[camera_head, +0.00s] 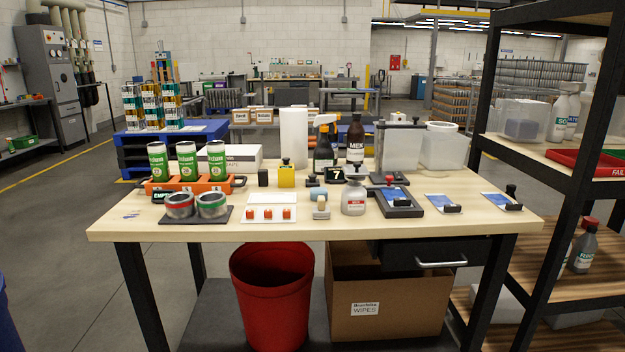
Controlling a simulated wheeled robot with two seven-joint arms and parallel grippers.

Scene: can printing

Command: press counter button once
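A small black counter (336,173) showing a white 7 stands on the wooden table (290,231), near its middle. Its button is too small to make out. A dark bottle labelled MEK (355,145) and a dark spray bottle (323,148) stand behind it. A yellow block with a black knob (286,178) stands to its left. Neither of my grippers is in view.
An orange rack (187,186) with several green cans is at the left. Cups, red-tipped pieces, a small white bottle (353,199) and black-framed plates (400,203) occupy the front. A shelf is at the right.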

